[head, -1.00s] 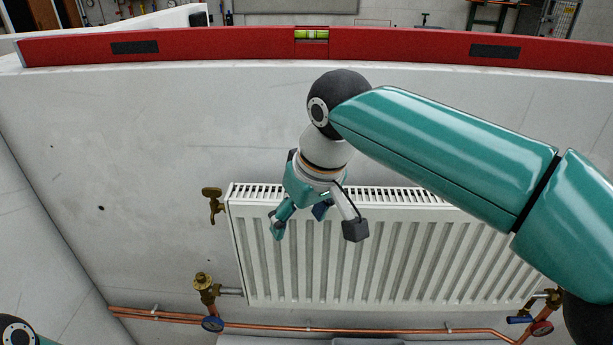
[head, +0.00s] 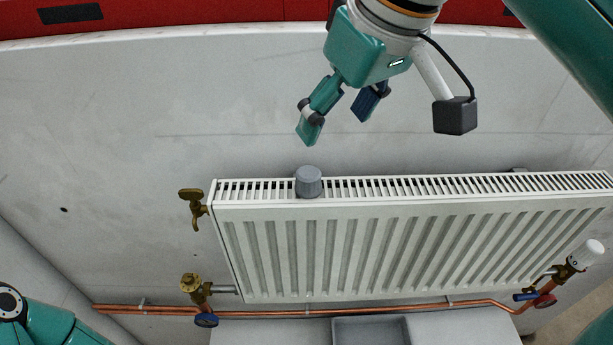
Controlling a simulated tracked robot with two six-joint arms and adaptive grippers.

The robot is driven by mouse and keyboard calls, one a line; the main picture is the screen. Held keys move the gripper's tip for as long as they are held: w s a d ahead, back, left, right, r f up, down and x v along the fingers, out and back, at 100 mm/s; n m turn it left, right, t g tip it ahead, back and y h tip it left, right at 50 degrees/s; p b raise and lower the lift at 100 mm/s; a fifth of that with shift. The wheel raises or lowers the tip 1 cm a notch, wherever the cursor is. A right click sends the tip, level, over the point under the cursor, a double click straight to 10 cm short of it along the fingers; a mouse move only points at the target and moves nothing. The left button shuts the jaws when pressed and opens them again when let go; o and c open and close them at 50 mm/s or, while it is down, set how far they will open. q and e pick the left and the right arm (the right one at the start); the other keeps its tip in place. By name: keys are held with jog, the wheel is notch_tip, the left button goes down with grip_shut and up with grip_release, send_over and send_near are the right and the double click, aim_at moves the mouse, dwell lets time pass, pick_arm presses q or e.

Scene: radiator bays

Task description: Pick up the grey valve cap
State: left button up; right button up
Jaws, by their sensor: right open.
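The grey valve cap (head: 309,182) stands on the top grille of the white radiator (head: 400,245), left of its middle. My right gripper (head: 338,125) is open and empty, above the cap and slightly to its right in the picture, apart from it. Its teal finger (head: 311,123) hangs just above the cap in the picture. At the lower left only a teal part of my left arm shows; its gripper is out of the picture.
A brass tap (head: 194,205) and a bare brass valve (head: 193,285) are left of the radiator. A white-capped valve (head: 585,254) is at its right end. Copper pipes (head: 270,313) run below, above a grey tray (head: 371,331). A red level (head: 200,14) lies along the wall top.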

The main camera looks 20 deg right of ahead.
jog(key=b, duration=0.1)
send_over(308, 171)
jog(key=s+d, duration=0.1)
jog(key=s, duration=0.1)
notch_tip(308, 171, down, 7)
jog(key=shift+r, duration=0.15)
jog(key=shift+b+x, duration=0.3)
jog(key=shift+x, duration=2.85)
jog(key=shift+s+a, duration=0.15)
jog(key=shift+s, duration=0.05)
jog(key=shift+c, duration=0.3)
jog(key=c, duration=0.8)
jog(key=shift+r, duration=0.1)
jog(key=shift+c, duration=0.2)
